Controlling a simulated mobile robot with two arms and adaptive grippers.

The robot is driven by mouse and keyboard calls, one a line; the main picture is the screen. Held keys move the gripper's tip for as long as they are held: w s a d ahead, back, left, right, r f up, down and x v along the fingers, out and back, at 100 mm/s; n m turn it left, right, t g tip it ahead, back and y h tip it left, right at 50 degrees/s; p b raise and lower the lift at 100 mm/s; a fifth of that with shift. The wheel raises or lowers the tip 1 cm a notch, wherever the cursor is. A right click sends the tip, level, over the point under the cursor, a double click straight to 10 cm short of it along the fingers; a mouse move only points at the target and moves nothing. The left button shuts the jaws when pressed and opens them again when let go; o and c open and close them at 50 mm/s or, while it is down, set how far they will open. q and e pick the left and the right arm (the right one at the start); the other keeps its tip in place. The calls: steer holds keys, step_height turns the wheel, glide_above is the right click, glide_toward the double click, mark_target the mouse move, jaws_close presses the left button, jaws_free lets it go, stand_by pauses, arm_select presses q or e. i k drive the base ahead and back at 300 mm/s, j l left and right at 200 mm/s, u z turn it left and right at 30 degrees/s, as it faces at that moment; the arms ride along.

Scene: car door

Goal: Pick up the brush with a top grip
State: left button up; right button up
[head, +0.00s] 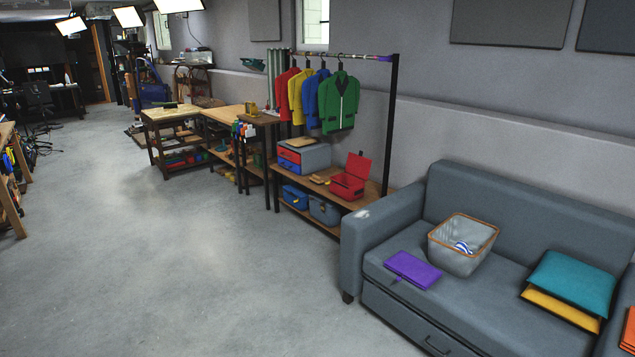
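I cannot make out a brush for certain. A small tan item (320,179) lies on the wooden shelf of the clothes rack, just left of the open red box (351,178). It is too small to tell whether it is a brush. Another small dark item (165,106) lies on the far workbench, also too small to name. Neither of my grippers shows in the head view.
A grey sofa (395,215) stands at right with a wire basket (455,262), purple folded cloth (413,270) and teal cushion (570,283). The clothes rack (391,130) holds several coloured jackets. Workbenches (172,115) stand farther back. The concrete floor (150,270) is clear at left and centre.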

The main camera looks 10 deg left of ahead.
mark_target(316, 180)
steer(key=i+u, duration=0.35)
steer(key=i, duration=0.5)
steer(key=i+j+u, duration=0.15)
steer(key=i+u, duration=0.15)
steer(key=i, duration=0.45)
steer(key=i+u, duration=0.25)
steer(key=i, duration=0.5)
steer(key=i+l+u, duration=0.3)
steer(key=i, duration=0.45)
steer(key=i+j+z, duration=0.1)
steer(key=i, duration=0.4)
steer(key=i+j+z, duration=0.15)
steer(key=i, duration=0.3)
